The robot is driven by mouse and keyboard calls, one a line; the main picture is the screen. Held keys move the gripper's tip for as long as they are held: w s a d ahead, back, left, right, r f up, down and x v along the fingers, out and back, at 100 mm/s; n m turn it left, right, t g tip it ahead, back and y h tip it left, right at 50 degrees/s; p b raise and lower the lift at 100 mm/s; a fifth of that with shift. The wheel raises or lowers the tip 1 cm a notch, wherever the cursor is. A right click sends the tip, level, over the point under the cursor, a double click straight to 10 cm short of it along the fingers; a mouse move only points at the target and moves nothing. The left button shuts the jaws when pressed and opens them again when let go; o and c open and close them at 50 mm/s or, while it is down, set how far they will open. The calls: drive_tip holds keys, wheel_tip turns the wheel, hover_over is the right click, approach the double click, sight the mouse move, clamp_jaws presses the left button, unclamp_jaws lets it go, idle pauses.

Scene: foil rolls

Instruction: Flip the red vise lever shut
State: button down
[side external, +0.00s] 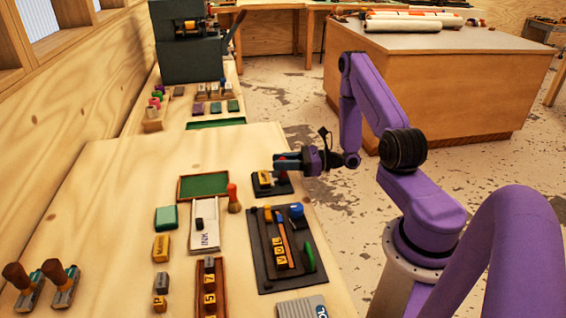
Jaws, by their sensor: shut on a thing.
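The small dark vise (283,188) sits near the right edge of the pale wooden table, with a yellow block (264,178) in it. A bit of red that looks like the vise lever (281,157) shows just above it, at my fingertips. My gripper (285,164) reaches in from the right, low over the vise, and is shut on the red lever. The fingers hide much of the lever and the back of the vise, so the lever's exact angle cannot be told.
A black tray (262,262) with letter blocks and tools lies in front of the vise. Bare table lies behind and left.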

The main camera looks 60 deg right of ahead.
drive_tip(key=shift+w+f+m, duration=0.1)
drive_tip(key=shift+f+m, duration=0.1)
drive_tip(key=shift+m, duration=0.4)
drive_tip(key=shift+g, duration=0.3)
drive_tip(key=c, duration=0.9)
unclamp_jaws()
drive_tip(key=shift+d, duration=0.1)
drive_tip(key=v, duration=1.7)
drive_tip(key=shift+f, duration=0.15)
